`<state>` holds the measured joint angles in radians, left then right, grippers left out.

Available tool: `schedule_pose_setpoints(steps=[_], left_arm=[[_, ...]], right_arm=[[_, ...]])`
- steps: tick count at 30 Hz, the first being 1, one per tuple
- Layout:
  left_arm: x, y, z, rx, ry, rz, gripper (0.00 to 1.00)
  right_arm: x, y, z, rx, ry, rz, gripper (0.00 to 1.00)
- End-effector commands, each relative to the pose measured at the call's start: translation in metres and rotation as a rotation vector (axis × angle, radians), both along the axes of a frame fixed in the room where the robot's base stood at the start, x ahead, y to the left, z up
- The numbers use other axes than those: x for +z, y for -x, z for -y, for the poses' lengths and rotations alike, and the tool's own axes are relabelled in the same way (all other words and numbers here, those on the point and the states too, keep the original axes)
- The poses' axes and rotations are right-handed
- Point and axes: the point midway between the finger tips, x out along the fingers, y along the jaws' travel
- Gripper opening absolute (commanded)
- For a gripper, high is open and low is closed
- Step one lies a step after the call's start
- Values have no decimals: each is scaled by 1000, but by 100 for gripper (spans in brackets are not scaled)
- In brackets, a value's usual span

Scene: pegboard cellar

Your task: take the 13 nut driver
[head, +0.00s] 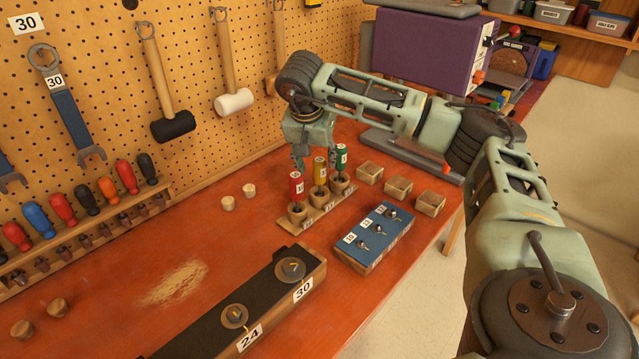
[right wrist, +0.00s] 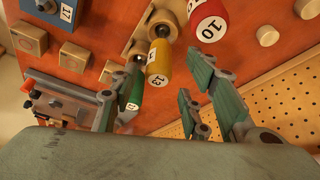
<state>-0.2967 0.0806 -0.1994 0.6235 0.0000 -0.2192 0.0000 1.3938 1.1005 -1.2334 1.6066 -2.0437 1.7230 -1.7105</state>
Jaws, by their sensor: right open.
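The 13 nut driver has a yellow handle (head: 320,171) and stands upright in the middle of a wooden holder (head: 291,222). Its "13" label shows in the right wrist view (right wrist: 157,65). A red driver marked 10 (head: 297,186) stands to its left and a green driver (head: 341,158) to its right. My right gripper (head: 315,156) is open and points down just above and behind the drivers. In the right wrist view the yellow handle lies between the open fingers (right wrist: 160,88), with the green driver (right wrist: 131,92) close to one finger. I see no contact with the yellow handle. My left gripper is out of view.
A black-topped rail marked 24 and 30 (head: 205,335) is nearer. The pegboard (head: 190,70) with hanging tools rises behind.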

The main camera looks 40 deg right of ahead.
Motion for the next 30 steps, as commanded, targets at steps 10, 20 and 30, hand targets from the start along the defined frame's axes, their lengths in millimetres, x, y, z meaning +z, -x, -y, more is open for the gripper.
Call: schedule_pose_setpoints(steps=[10,20,30], left_arm=[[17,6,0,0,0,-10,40],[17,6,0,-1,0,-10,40],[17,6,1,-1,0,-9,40]], right_arm=[[-43,-2,13,-1,0,-3,43],[-48,-3,14,1,0,-2,38],[-47,-3,14,1,0,-2,8]])
